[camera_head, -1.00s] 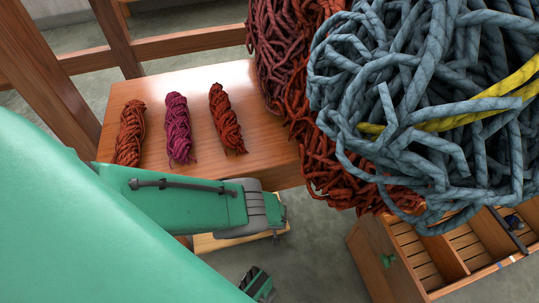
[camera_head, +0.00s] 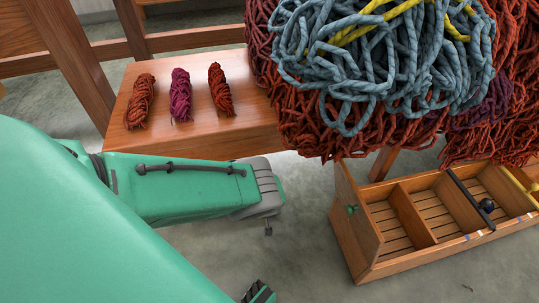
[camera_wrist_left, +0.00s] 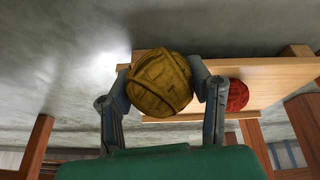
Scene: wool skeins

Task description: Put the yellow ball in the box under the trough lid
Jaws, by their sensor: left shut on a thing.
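The yellow ball (camera_wrist_left: 158,84) is a round olive-yellow wound ball in the left wrist view. My left gripper (camera_wrist_left: 161,80) is shut on it, with one finger on each side. In the head view my left arm comes in from the left; its gripper and the ball are not clearly visible there. A wooden trough (camera_head: 395,265) stands at the lower right with slatted compartments, their visible floors bare. A wooden panel with a green knob (camera_head: 355,222) stands up at its left end; I cannot tell whether this is the lid. My right gripper is not in view.
Three small skeins lie on a wooden bench (camera_head: 250,142). A large heap of grey-blue yarn (camera_head: 350,75) and rust-red yarn fills the upper right, above the trough. A red ball (camera_wrist_left: 237,95) sits behind the held ball. Grey floor is clear left of the trough.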

